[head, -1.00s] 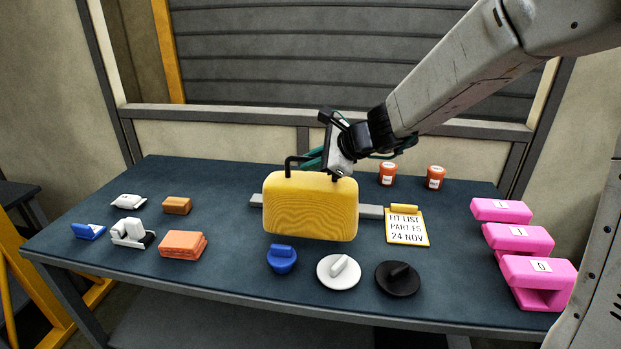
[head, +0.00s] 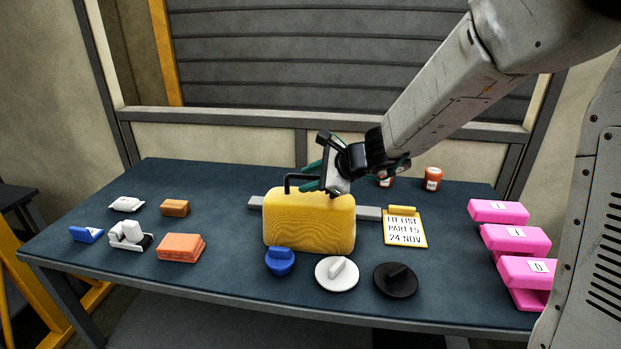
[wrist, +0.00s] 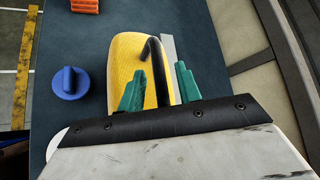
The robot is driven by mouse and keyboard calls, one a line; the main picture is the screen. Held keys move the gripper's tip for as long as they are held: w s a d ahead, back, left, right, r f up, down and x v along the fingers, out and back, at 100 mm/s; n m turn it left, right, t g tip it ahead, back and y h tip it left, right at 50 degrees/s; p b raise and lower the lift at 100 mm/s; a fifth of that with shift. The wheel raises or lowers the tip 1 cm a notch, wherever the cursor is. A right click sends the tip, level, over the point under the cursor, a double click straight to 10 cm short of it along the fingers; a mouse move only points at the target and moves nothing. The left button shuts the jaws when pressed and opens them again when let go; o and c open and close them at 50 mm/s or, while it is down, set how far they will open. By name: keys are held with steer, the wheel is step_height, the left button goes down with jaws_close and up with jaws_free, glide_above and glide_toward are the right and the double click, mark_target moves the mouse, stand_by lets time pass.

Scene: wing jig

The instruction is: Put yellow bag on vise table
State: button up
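The yellow bag (head: 308,225) stands upright on the dark blue-grey table (head: 230,290), in front of a grey bar. Its black handle (head: 290,180) sticks up from the top. My gripper (head: 317,177) is at the handle, with its green fingers spread apart. In the wrist view, the bag (wrist: 127,50) lies beyond the fingers and the handle (wrist: 158,65) runs between them. The fingers of my gripper (wrist: 160,82) are open, with a gap on the right side. No vise shows in these views.
A blue knob (head: 280,262), white knob (head: 336,273) and black knob (head: 396,279) sit close in front of the bag. A yellow-framed note (head: 405,229) and pink blocks (head: 515,240) are to the right. An orange block (head: 181,247) and smaller parts are left.

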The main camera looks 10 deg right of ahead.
steer(key=shift+r, duration=0.1)
steer(key=v, duration=1.2)
steer(key=s+d+n+g+h, duration=0.3)
steer(key=s+n+g+h, duration=0.2)
steer(key=s+n, duration=1.1)
steer(key=s+f+g, duration=0.1)
steer(key=s, duration=0.8)
steer(key=shift+s+n+h, duration=0.2)
steer(key=shift+n+h, duration=0.1)
steer(key=shift+o, duration=0.6)
steer(key=s+d+n+h, duration=0.1)
steer(key=s+d, duration=0.1)
steer(key=s+d+n+h, duration=0.1)
steer(key=s+d, duration=0.1)
steer(key=shift+d+f+g+h, duration=0.1)
steer(key=shift+f+g+h, duration=0.1)
steer(key=shift+g+h, duration=0.15)
